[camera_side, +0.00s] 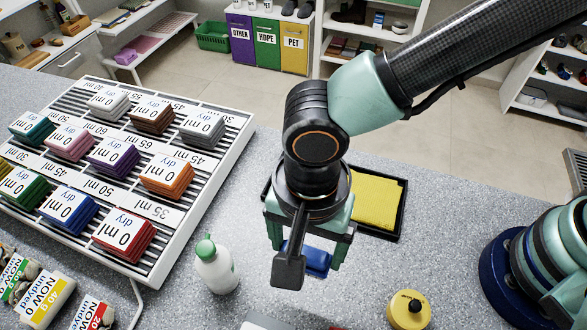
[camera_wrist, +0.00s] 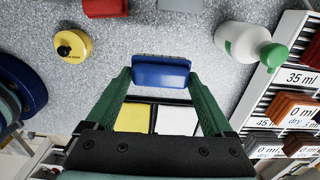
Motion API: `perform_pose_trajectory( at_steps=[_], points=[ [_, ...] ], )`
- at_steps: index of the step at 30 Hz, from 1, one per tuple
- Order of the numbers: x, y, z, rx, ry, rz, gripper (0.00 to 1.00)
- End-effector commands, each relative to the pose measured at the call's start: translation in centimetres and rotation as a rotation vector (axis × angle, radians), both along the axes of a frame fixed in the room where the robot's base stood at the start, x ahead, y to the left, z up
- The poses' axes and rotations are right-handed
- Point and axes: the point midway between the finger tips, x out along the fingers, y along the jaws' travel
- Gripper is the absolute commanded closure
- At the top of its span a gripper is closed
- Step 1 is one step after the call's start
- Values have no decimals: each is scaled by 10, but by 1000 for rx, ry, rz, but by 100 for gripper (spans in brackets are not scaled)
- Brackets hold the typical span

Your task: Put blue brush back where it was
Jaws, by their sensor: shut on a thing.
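My gripper (camera_side: 308,256) is shut on the blue brush (camera_side: 318,261), above the speckled grey counter in the side view. A dark part of my gripper hides some of the brush there. In the wrist view the blue brush (camera_wrist: 160,73) lies crosswise between the two green fingers of my gripper (camera_wrist: 160,80), with pale bristles along its far edge. I cannot tell how high it is above the counter. No marked place for the brush can be made out.
A black-rimmed tray with a yellow pad (camera_side: 374,200) lies behind my gripper. A white bottle with a green cap (camera_side: 216,266) stands left, beside the rack of labelled cloth stacks (camera_side: 190,215). A yellow round container (camera_side: 408,310) is front right. A red block (camera_wrist: 105,8) shows in the wrist view.

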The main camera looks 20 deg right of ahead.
Motion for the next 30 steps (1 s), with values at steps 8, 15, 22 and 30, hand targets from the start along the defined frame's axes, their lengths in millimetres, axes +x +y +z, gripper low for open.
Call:
perform_pose_trajectory(
  at_steps=[8,15,22,30],
  points=[
    [0,-1,-52,-2,1,-1,74],
    [0,-1,-73,-3,1,-1,74],
    [0,0,-96,0,0,-1,74],
    [0,0,-97,2,-1,-1,74]
  ],
)
